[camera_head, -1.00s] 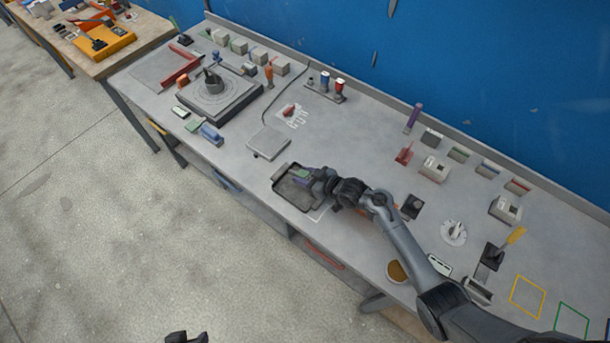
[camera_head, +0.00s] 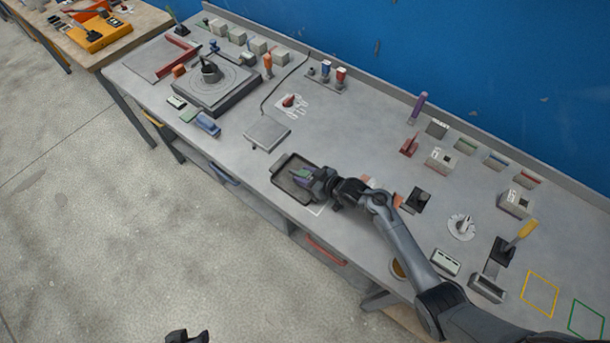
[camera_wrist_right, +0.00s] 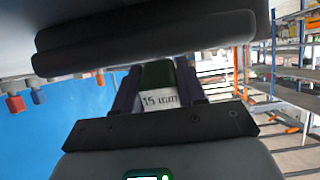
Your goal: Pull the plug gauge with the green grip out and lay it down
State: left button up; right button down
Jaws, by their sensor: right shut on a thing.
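My right gripper (camera_head: 309,178) is shut on the plug gauge with the green grip (camera_head: 299,174), over the dark tray (camera_head: 284,187) near the bench's front edge. In the right wrist view the green grip (camera_wrist_right: 157,75) sits between the two purplish fingers, above a white label reading "15 mm". The gauge's measuring end is hidden, and I cannot tell whether the gauge touches the tray. A dark piece at the bottom edge of the head view looks like the tip of my left gripper (camera_head: 187,336); its jaws are unclear.
A flat grey plate (camera_head: 267,134) lies left of the tray. A round-dial fixture (camera_head: 216,91) stands further left. Small blocks (camera_head: 441,160) and a yellow-handled tool (camera_head: 524,231) stand to the right. The bench middle behind the tray is mostly clear.

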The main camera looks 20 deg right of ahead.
jog(key=c, duration=0.6)
grip_release()
jog(key=shift+o, duration=0.2)
